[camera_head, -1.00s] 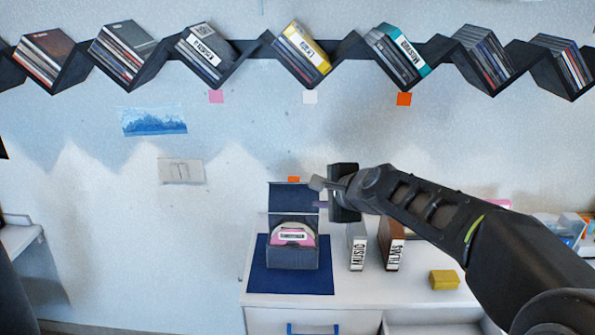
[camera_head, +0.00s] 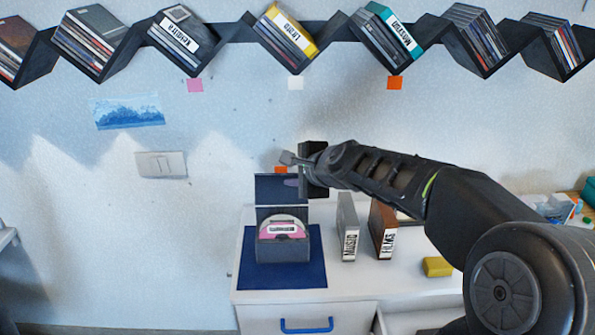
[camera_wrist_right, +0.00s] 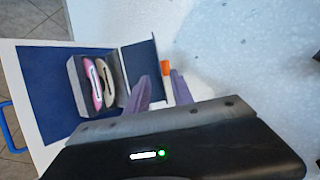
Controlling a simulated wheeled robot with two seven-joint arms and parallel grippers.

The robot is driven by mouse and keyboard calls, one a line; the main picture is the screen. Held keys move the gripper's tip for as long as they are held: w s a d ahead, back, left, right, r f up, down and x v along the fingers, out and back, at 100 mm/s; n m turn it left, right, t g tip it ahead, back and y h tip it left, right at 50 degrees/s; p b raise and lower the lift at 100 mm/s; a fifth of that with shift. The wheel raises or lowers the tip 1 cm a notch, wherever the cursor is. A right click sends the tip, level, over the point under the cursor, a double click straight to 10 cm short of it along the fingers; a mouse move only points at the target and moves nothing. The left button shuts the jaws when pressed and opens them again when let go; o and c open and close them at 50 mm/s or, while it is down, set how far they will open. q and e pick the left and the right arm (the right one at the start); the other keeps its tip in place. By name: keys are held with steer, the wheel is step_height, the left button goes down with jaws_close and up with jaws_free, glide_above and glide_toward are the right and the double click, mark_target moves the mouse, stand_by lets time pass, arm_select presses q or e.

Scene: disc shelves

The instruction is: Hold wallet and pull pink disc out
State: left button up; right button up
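The wallet (camera_head: 284,250) is a dark open box with its lid raised, standing on a blue mat (camera_head: 305,275) on the white cabinet. The pink disc (camera_head: 270,231) stands inside it with a label, beside a cream disc (camera_head: 293,218). In the right wrist view the pink disc (camera_wrist_right: 90,75) and cream disc (camera_wrist_right: 106,72) sit side by side in the wallet (camera_wrist_right: 79,84). My right gripper (camera_head: 288,170) is above the wallet, by the top of the raised lid. My left gripper is in neither view.
A grey MUSIQ case (camera_head: 348,230) and a brown FILMS case (camera_head: 384,232) stand right of the mat, with a yellow block (camera_head: 437,266) nearby. A black zigzag shelf (camera_head: 235,32) of discs runs along the wall above.

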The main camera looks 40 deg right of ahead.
mark_target(282, 173)
steer(key=shift+x, duration=2.35)
jaws_close()
stand_by(0.4)
jaws_free()
